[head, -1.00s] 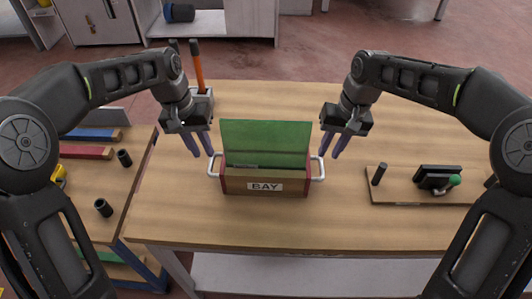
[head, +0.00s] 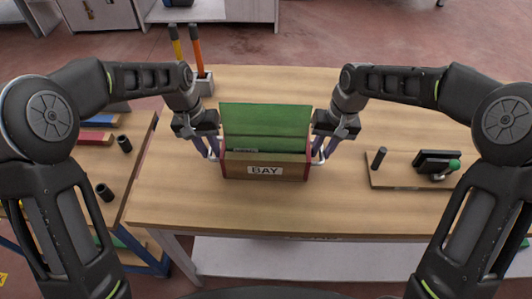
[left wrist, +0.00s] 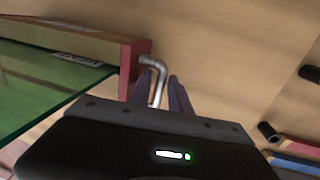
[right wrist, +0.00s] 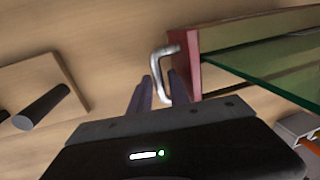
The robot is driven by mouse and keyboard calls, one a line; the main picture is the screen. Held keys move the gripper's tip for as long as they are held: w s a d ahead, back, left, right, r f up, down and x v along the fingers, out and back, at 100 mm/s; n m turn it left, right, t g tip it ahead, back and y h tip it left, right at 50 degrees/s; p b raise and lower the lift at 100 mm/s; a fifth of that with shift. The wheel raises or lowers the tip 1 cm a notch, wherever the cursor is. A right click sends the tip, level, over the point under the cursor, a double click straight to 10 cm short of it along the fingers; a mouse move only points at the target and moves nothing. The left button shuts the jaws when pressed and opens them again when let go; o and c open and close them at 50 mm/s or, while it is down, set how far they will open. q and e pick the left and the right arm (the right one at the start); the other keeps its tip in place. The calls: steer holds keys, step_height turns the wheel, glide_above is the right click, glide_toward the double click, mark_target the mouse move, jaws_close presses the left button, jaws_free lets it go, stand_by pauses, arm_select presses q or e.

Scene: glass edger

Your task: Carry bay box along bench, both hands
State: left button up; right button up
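The bay box (head: 235,167) is a wooden box with red ends, a white BAY label and green glass panes standing in it. It rests on the bench (head: 270,212). A silver handle sticks out at each end; the left wrist view shows the left handle (left wrist: 157,80) and the right wrist view the right handle (right wrist: 160,75). My left gripper (left wrist: 162,82) is open, its purple fingers on either side of the left handle. My right gripper (right wrist: 160,85) is open, its fingers on either side of the right handle. Neither gripper looks closed on its bar.
A wooden board (head: 400,184) with a dark peg and a black, green-knobbed device lies to the right. A holder (head: 203,84) with yellow and orange handled tools stands behind left. A lower side table (head: 142,150) stands left. Bare bench lies between box and board.

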arm_select(q)
steer(key=shift+d+f, duration=0.1)
steer(key=shift+f, duration=0.3)
arm_select(e)
steer(key=shift+a+f, duration=0.1)
steer(key=shift+f, duration=0.3)
steer(key=shift+c, duration=0.2)
arm_select(q)
jaws_close()
arm_select(e)
jaws_close()
arm_select(q)
steer(key=shift+r, duration=0.1)
arm_select(e)
steer(key=shift+r, duration=0.1)
